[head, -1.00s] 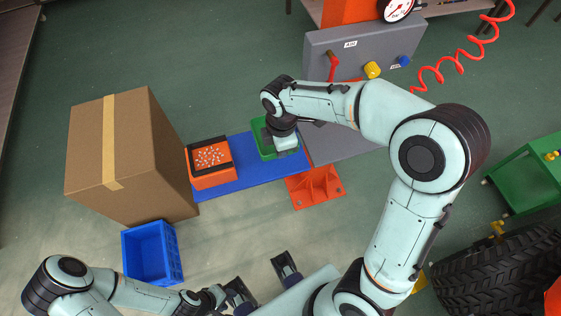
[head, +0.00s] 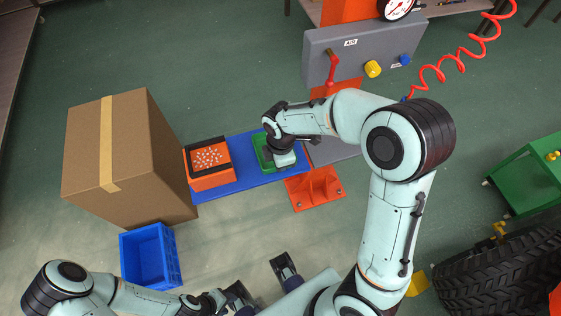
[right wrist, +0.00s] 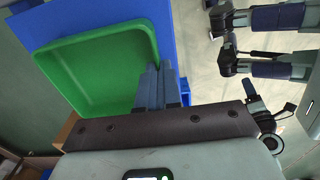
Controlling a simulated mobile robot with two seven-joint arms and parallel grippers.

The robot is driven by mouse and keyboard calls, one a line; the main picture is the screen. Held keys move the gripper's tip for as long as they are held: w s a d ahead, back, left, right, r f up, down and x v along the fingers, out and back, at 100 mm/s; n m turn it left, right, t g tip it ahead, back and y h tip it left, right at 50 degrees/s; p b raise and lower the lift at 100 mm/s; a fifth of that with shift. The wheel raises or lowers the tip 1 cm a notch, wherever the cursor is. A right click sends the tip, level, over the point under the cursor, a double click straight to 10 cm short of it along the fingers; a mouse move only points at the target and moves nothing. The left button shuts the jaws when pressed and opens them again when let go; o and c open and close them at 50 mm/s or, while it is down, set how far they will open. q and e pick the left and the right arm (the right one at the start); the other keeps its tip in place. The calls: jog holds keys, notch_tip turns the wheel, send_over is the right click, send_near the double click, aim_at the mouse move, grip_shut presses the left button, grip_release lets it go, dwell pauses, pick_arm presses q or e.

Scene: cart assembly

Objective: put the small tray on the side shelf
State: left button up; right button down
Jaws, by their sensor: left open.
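The small tray (head: 262,160) is green and empty, and it lies flat over the right part of the blue side shelf (head: 240,184). I cannot tell whether its base touches the shelf. My right gripper (head: 276,150) points down at the tray and hides part of it. In the right wrist view the dark fingers (right wrist: 158,88) are close together on the rim of the green tray (right wrist: 95,62), with the blue shelf (right wrist: 185,40) beneath. My left gripper (head: 262,280) is wide open and empty at the bottom, away from the shelf.
An orange box (head: 209,164) of small metal parts stands on the shelf left of the tray. A cardboard box (head: 130,165) stands left of the shelf, and a blue crate (head: 150,256) is on the floor. A grey panel (head: 335,55) with a red lever rises behind.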

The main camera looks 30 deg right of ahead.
jog(key=c, duration=1.3)
grip_release()
jog(key=shift+c, duration=0.2)
jog(key=shift+r, duration=0.4)
notch_tip(320, 180, up, 12)
jog(key=p, duration=0.2)
jog(key=shift+f, duration=0.25)
